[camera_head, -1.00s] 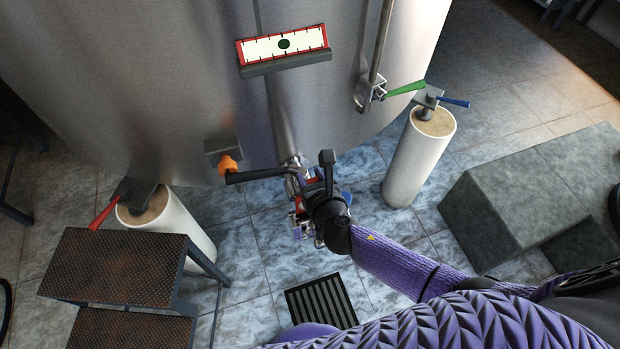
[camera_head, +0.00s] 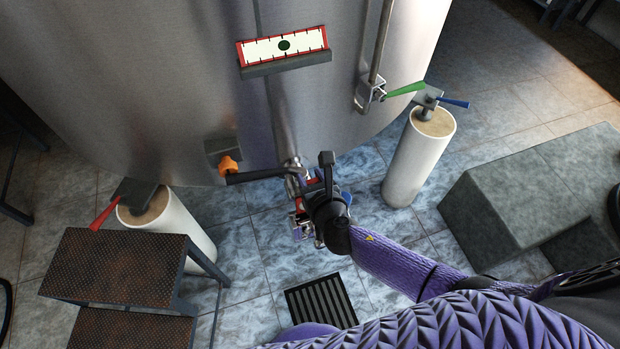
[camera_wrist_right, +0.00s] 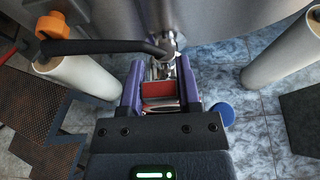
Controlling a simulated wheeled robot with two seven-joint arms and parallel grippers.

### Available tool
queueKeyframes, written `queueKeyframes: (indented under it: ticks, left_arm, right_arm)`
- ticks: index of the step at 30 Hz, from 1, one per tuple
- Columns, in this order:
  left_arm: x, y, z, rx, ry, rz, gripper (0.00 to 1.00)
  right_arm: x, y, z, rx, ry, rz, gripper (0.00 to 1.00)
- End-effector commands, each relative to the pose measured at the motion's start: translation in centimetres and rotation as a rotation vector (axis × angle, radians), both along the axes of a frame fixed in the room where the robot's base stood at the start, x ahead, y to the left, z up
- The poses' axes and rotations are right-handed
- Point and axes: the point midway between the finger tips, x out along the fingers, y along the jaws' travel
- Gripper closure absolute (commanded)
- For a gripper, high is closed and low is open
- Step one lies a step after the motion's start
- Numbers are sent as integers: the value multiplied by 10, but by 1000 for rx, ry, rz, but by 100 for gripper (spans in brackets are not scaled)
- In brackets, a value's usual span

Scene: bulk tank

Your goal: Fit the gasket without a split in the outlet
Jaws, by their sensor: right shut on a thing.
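The outlet (camera_head: 291,165) is a metal pipe end low on the front of the tank. It also shows at the top middle of the right wrist view (camera_wrist_right: 171,43). My right gripper (camera_head: 304,196) is just below and in front of the outlet. In the right wrist view its purple fingers (camera_wrist_right: 160,88) stand either side of red and metallic parts. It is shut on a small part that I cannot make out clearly. I cannot pick out a gasket or see any split. My left gripper is not in view.
A black lever with an orange knob (camera_head: 228,165) reaches towards the outlet. A blue disc (camera_wrist_right: 222,113) lies right of the gripper. White pillars (camera_head: 418,158) stand either side. Rusty steps (camera_head: 118,262) are at left, a grey block (camera_head: 530,195) at right, and a floor drain (camera_head: 321,301) in front.

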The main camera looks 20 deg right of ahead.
Motion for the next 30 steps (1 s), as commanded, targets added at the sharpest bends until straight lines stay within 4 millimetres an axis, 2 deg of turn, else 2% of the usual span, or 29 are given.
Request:
queueKeyframes:
  ticks: [20,30]
  left_arm:
    - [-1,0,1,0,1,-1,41]
    - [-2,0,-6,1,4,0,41]
  right_arm:
    - [0,0,0,1,0,0,100]
    - [0,0,-9,0,1,0,100]
